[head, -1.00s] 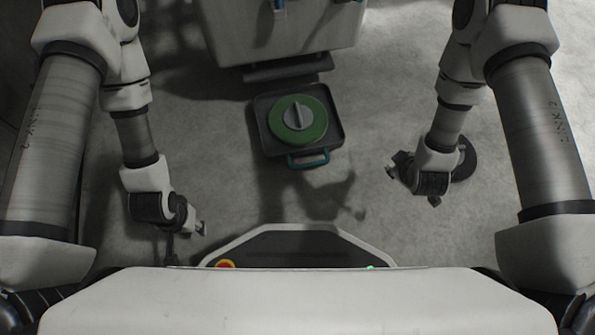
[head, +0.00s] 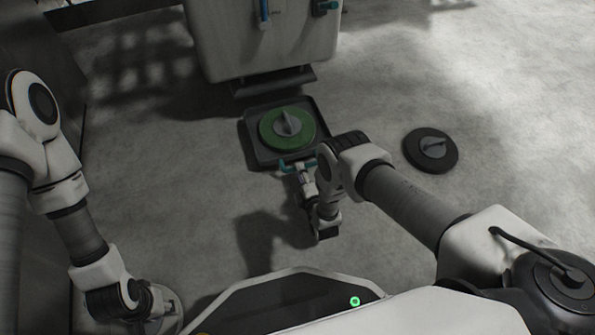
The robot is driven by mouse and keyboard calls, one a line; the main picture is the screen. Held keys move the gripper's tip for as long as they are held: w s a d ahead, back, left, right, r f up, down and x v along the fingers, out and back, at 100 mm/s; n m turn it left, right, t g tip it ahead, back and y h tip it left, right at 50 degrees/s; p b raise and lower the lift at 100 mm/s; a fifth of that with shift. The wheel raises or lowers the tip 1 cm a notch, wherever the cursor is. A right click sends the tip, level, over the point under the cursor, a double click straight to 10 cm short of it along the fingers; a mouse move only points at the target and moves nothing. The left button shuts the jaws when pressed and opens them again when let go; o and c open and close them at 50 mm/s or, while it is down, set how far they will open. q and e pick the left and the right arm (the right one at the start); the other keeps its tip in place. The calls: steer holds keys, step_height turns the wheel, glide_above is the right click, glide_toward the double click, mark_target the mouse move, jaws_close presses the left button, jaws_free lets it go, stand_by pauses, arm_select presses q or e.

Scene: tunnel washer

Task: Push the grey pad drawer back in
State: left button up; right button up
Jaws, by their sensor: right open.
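The grey pad drawer (head: 256,154) is a dark tray pulled out in front of the white machine (head: 262,50). It holds a round green pad (head: 268,127) with a grey grip on top. A teal handle (head: 287,167) is on its front edge. My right gripper (head: 298,169) is at this handle, open, its fingers small and partly merged with it; I cannot tell whether they touch. My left gripper (head: 160,309) is low at the bottom left, away from the drawer. Its fingers are not clear.
A dark round disc (head: 431,150) with a grey grip lies on the floor to the right of the drawer. A dark panel (head: 270,82) juts from the machine's base above the drawer. A dark wall (head: 45,60) stands at the left.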

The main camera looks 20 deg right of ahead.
steer(key=b+x, duration=0.1)
steer(key=x, duration=0.2)
steer(key=shift+f, duration=0.1)
arm_select(q)
steer(key=shift+f, duration=0.85)
arm_select(e)
jaws_close()
arm_select(q)
steer(key=shift+w, duration=0.15)
arm_select(e)
steer(key=shift+w, duration=0.1)
